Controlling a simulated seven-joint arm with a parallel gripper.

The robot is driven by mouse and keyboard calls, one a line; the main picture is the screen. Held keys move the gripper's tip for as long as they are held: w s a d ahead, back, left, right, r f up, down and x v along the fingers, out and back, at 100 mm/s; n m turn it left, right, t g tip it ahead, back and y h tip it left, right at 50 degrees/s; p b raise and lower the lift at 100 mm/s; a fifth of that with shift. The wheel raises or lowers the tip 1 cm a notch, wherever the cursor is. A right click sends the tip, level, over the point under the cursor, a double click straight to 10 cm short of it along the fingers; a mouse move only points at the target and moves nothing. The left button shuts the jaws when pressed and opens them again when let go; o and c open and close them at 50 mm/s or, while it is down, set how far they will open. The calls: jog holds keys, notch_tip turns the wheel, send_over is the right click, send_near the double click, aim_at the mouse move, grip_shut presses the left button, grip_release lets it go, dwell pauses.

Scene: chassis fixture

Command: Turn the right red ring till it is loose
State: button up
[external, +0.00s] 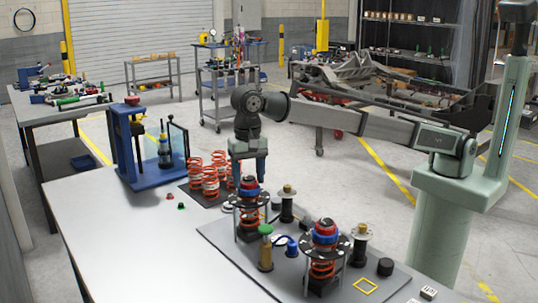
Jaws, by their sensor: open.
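Two spring assemblies stand upright on the grey mat (240,245). The right assembly has a red ring (325,226) on top, above a blue band, a dark round plate and an orange spring (322,268). The left assembly also has a red ring (249,182) over a blue band (250,191). My gripper (250,179) points down just over the left assembly's top, with its fingers apart around or just above that ring. I cannot tell whether it touches. The right red ring is in clear view, with nothing over it.
A gold bottle with a green cap (265,250), a blue fitting (286,244) and dark spools (287,206) (360,244) stand close to the assemblies. A black puck (385,267) lies at right. Loose orange springs (210,182) and a blue press (135,150) stand behind. The table's left front is clear.

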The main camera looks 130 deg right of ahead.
jog(key=shift+m, duration=1.5)
jog(key=shift+m, duration=0.4)
jog(key=m, duration=0.3)
jog(key=shift+m, duration=0.4)
